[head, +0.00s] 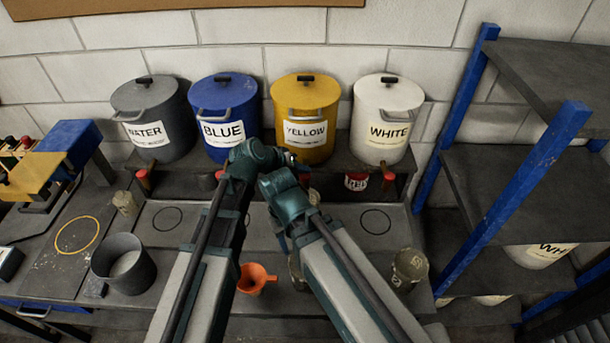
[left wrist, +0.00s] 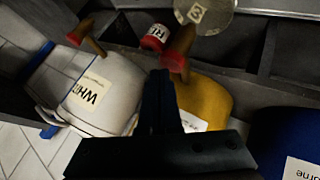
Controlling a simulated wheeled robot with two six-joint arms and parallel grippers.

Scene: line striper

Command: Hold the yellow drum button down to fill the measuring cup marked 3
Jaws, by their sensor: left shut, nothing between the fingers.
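The yellow drum (head: 305,105) stands third on the back ledge and also shows in the left wrist view (left wrist: 205,97). Its red-capped button on a brown stem (left wrist: 174,62) shows in the left wrist view. My left gripper (left wrist: 162,76) is shut and empty, its tips right by that red cap; I cannot tell whether they touch. In the head view my left gripper (head: 290,158) is in front of the yellow drum. The measuring cup marked 3 (left wrist: 207,16) is at the top of the left wrist view. My right gripper's fingers are hidden behind its arm.
Water (head: 150,100), blue (head: 222,95) and white (head: 388,105) drums stand beside the yellow one. A red-labelled can (head: 356,181), orange funnel (head: 255,279), dark bucket (head: 122,265) and a metal cup (head: 410,265) are around. A blue-posted shelf (head: 520,180) borders the right.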

